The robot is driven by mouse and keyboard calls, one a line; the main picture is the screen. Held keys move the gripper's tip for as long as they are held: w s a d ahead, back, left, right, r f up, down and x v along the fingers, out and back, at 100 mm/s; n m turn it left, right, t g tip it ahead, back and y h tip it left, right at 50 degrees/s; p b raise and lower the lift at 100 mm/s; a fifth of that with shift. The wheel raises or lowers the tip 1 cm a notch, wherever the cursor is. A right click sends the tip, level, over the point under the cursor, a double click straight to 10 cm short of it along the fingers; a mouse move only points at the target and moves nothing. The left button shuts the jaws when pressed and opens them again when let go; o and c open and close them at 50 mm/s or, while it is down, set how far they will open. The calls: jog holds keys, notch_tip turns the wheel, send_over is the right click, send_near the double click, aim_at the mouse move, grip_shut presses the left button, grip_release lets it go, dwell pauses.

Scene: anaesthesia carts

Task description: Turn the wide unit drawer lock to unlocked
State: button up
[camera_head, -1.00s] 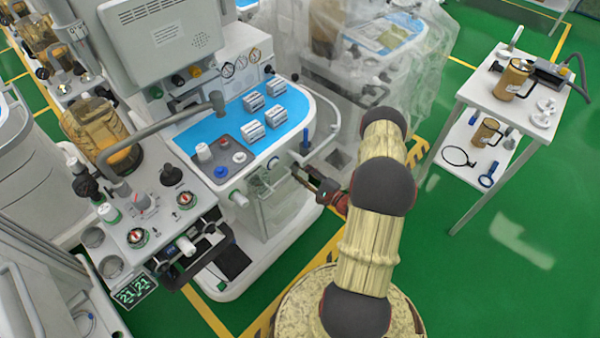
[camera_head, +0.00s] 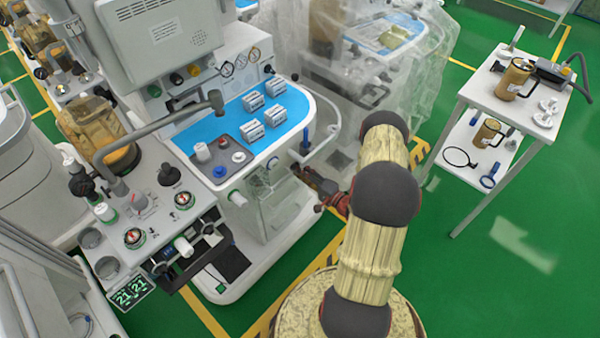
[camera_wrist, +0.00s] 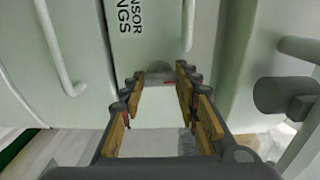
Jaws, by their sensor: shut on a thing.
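The wide unit (camera_head: 262,212) is the white machine with a blue top at centre-left in the head view. In the wrist view its pale drawer fronts (camera_wrist: 90,25) have upright handles and black label text. My gripper (camera_head: 300,172) is at the unit's front right side in the head view.
A dark round knob (camera_wrist: 285,95) sticks out right of the fingers in the wrist view. A plastic-covered machine (camera_head: 375,75) stands behind my arm. A white side table (camera_head: 515,105) with jugs is at right. Green floor between is clear.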

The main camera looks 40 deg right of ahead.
jog(key=shift+a+f, duration=0.1)
jog(key=o, duration=1.1)
jog(key=shift+o, duration=0.3)
jog(key=shift+s, duration=0.1)
jog(key=s+d, duration=0.1)
jog(key=s, duration=1)
jog(key=shift+s, duration=0.4)
